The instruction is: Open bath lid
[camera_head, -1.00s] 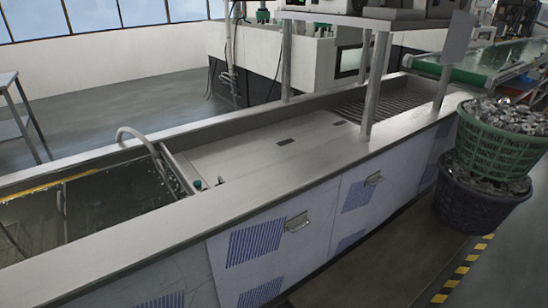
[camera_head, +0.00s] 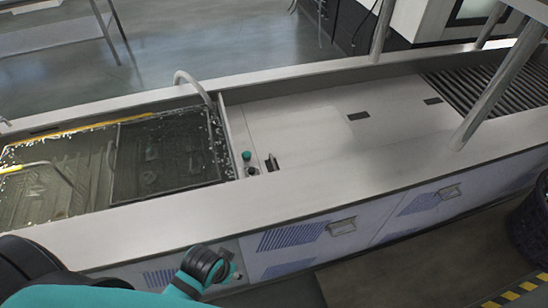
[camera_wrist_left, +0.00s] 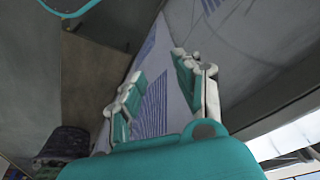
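The bath (camera_head: 50,205) is a sunken tank with dark, sparkling contents in the left part of the long metal counter. A dark rectangular framed panel (camera_head: 165,160) lies at its right part; I cannot tell whether it is the lid. A thin bent bar (camera_head: 45,165) shows at the left of the bath and a curved pale tube (camera_head: 190,78) at its back right corner. A teal part of my arm is low in the head view, in front of the counter. In the left wrist view my left gripper (camera_wrist_left: 160,92) is open and empty, its fingers apart. My right gripper is not in view.
A green knob (camera_head: 246,156) and a small dark fitting stand on the counter right of the bath. The flat counter top (camera_head: 310,150) is clear. Rollers (camera_head: 490,90) and metal posts (camera_head: 500,85) are at the right. A dark basket (camera_head: 535,230) stands on the floor at right.

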